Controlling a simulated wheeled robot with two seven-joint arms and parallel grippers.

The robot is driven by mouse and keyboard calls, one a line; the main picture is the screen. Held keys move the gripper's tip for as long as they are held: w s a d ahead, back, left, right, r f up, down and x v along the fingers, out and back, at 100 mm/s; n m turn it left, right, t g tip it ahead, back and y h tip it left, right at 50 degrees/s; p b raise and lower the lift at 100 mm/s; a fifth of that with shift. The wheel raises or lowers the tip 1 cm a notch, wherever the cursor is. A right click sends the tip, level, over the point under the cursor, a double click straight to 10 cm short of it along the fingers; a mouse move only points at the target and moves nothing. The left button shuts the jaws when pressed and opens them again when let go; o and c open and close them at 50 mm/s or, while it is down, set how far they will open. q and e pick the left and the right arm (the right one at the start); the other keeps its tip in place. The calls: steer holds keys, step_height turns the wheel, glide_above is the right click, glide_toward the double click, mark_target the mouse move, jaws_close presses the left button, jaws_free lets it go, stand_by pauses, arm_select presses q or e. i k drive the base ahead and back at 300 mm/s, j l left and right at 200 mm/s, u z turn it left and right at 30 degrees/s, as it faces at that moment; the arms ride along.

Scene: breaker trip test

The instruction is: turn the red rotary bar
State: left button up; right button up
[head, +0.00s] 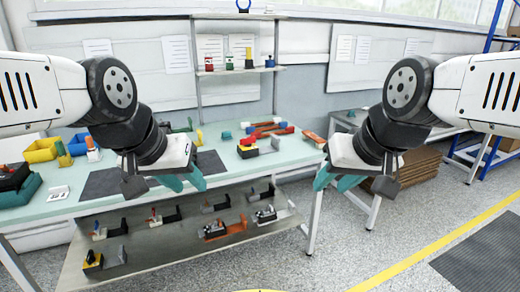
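Several red and orange bar-shaped parts lie at the back of the pale green workbench (222,168); the longest is a red bar (268,131). In front of them stands a small grey and black device with a red part (247,141) on top. Which of these is the red rotary bar is too small to tell. My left gripper (185,183) hangs over the bench, left of the device, with its teal fingers apart and nothing visible between them. My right gripper (336,182) is off the bench's right end, also with teal fingers apart and empty. Neither touches the red parts.
Yellow bins (40,151) and a teal bin (22,191) stand at the bench's left. A lower shelf (160,242) holds several small devices. A raised shelf (238,70) stands behind. Cardboard (405,168) is stacked at right. Floor at the front right is clear.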

mark_target(247, 142)
steer(key=i+l+u, duration=0.4)
steer(key=i+l, duration=0.35)
steer(key=i, duration=0.2)
steer(key=i+l+u, duration=0.35)
steer(key=i+l, duration=0.55)
steer(key=l, duration=0.15)
